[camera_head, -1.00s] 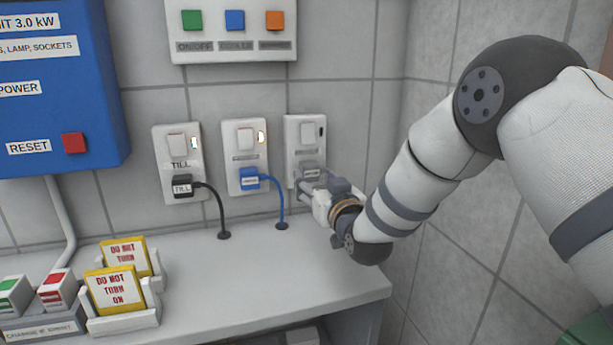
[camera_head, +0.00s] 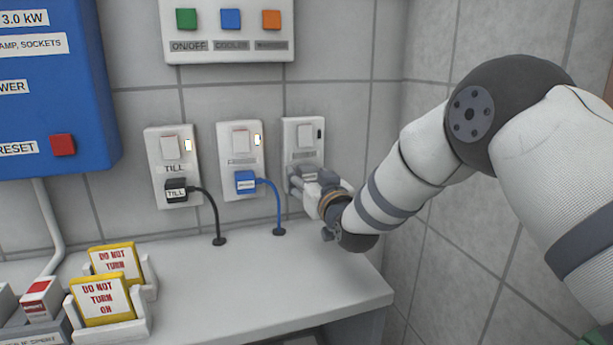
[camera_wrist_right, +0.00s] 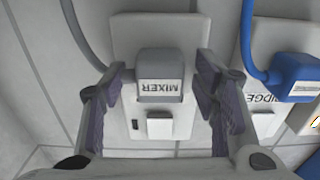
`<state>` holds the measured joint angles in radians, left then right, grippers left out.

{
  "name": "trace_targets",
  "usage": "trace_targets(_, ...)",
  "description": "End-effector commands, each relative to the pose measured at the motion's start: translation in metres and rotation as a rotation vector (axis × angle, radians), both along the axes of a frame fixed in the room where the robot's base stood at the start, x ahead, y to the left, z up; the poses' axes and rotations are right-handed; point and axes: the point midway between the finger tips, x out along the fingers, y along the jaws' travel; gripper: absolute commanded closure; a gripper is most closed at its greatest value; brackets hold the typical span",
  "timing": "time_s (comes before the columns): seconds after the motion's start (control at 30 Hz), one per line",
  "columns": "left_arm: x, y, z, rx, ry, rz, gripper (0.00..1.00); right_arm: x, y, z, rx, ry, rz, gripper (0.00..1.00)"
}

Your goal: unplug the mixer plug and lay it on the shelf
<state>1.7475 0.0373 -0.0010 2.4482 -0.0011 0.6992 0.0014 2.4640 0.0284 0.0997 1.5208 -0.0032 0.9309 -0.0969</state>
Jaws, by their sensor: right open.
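The grey mixer plug (camera_wrist_right: 160,76), labelled MIXER, sits in the rightmost wall socket (camera_head: 301,134); in the right wrist view that socket's plate (camera_wrist_right: 187,32) appears upside down. A grey cord runs up from beside the plug in that view. My right gripper (camera_wrist_right: 162,92) is open, with one finger on each side of the plug and a visible gap on both sides. In the head view the right gripper (camera_head: 300,180) is at the lower part of the socket and hides most of the plug. The shelf (camera_head: 270,275) lies below the sockets. My left gripper is not in view.
The blue plug (camera_head: 246,182) with its blue cord is close on the left, and the black TILL plug (camera_head: 176,190) is farther left. Yellow DO NOT TURN ON signs (camera_head: 103,299) stand at the shelf's left. The shelf's right part is clear. A tiled side wall (camera_head: 440,240) rises at right.

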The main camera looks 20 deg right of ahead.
Motion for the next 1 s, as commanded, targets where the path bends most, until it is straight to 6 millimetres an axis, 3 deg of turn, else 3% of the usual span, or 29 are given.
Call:
trace_targets(0.97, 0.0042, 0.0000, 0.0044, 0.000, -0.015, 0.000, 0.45, -0.0001, 0.0000, 0.0001, 0.000, 0.000, 0.000, 0.45)
trace_targets(1.0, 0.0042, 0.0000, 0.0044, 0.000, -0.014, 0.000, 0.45, -0.0001, 0.0000, 0.0000, 0.000, 0.000, 0.000, 0.50)
